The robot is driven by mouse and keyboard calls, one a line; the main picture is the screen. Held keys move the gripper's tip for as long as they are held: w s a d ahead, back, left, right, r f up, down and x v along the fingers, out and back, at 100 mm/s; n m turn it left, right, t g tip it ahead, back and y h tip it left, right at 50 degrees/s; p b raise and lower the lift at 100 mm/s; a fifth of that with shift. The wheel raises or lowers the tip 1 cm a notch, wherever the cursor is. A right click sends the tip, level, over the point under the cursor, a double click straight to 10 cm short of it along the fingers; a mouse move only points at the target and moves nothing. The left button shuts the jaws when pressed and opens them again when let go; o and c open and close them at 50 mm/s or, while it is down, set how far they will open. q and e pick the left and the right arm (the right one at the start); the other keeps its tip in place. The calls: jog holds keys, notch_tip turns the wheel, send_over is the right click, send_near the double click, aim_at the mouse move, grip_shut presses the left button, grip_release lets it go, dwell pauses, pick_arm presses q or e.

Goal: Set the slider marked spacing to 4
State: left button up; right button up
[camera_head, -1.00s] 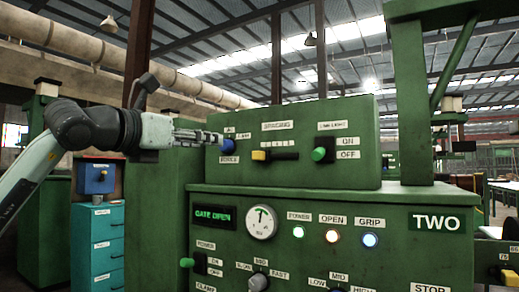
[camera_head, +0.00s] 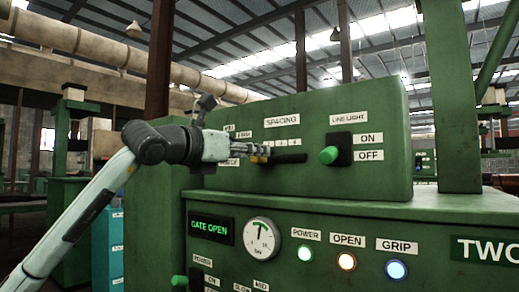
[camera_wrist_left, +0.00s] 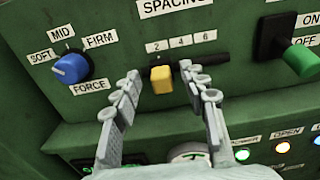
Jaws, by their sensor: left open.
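The spacing slider has a yellow knob (camera_wrist_left: 161,79) on a dark horizontal slot (camera_wrist_left: 210,60), under the SPACING label (camera_wrist_left: 172,6). The scale above the slot reads 2, 4, 6, and the knob sits nearest the 2. In the head view the knob (camera_head: 258,159) is partly hidden by my left gripper (camera_head: 264,149), and the slot (camera_head: 290,158) runs to the right. In the wrist view my left gripper (camera_wrist_left: 160,74) is open, a finger on each side of the knob, with gaps visible. My right gripper is not in view.
A blue FORCE dial (camera_wrist_left: 71,68) sits left of the slider. A green-knobbed LINE LIGHT switch (camera_head: 330,155) stands out on the right. Below are a gauge (camera_head: 262,238) and lit POWER, OPEN and GRIP lamps. The GATE OPEN display (camera_head: 210,226) is lit.

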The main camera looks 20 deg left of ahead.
pick_arm(q)
jog(key=shift+p+x, duration=0.3)
jog(key=shift+x, duration=1.35)
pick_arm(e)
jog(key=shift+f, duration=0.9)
pick_arm(q)
jog(key=shift+c, duration=0.5)
grip_shut()
